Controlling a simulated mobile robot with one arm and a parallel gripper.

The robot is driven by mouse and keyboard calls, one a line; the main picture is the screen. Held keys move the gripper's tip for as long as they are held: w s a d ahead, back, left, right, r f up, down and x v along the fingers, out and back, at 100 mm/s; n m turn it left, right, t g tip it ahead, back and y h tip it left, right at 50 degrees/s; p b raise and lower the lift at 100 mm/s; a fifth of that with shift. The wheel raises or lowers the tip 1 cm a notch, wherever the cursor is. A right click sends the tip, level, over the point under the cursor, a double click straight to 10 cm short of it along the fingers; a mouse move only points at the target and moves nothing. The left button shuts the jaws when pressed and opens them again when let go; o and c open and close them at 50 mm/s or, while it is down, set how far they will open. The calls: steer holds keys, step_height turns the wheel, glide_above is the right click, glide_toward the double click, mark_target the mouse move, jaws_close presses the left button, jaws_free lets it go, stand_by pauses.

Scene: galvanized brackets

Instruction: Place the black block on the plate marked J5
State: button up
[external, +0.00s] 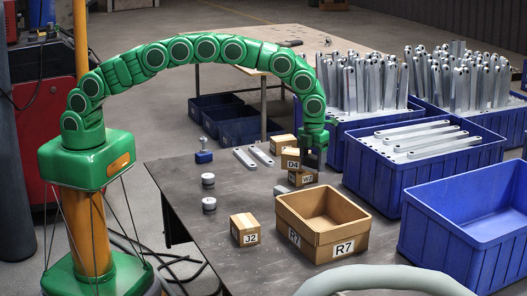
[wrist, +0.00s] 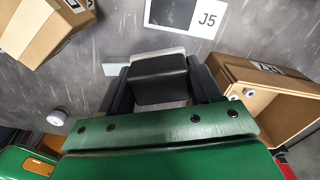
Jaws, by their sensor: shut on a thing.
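My gripper (wrist: 160,85) is shut on the black block (wrist: 160,80), which sits between its two dark fingers in the wrist view. A pale edge shows along the block's far side. The white plate marked J5 (wrist: 208,22) lies beyond the block, at the top of the wrist view, with a dark square on its left part. The block and the plate are apart in that view. In the external view my gripper (external: 314,158) is low over the far part of the table, beside the small boxes. I cannot make out the block or the plate there.
An open carton marked R7 (external: 322,244) and a box marked J2 (external: 245,230) stand at the table's front. Small boxes, one marked D4 (external: 291,160), stand close by my gripper. Blue crates (external: 425,165) with metal bars line the right.

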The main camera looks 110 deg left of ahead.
steer(key=shift+w+a+f, duration=0.2)
steer(key=shift+w+f, duration=0.65)
steer(key=shift+f, duration=0.1)
steer(key=shift+w+a+f, duration=0.15)
steer(key=shift+w+f, duration=0.65)
steer(key=shift+f, duration=0.1)
steer(key=shift+w+a+f, duration=0.2)
steer(key=shift+w+f, duration=0.65)
steer(key=shift+f, duration=0.35)
steer(key=shift+w, duration=0.1)
steer(key=shift+w+f, duration=0.25)
steer(key=shift+f, duration=0.15)
steer(key=shift+s+f, duration=0.1)
steer(key=shift+f, duration=1.2)
steer(key=shift+a+f, duration=0.1)
steer(key=o, duration=1.1)
steer(key=shift+c, duration=0.2)
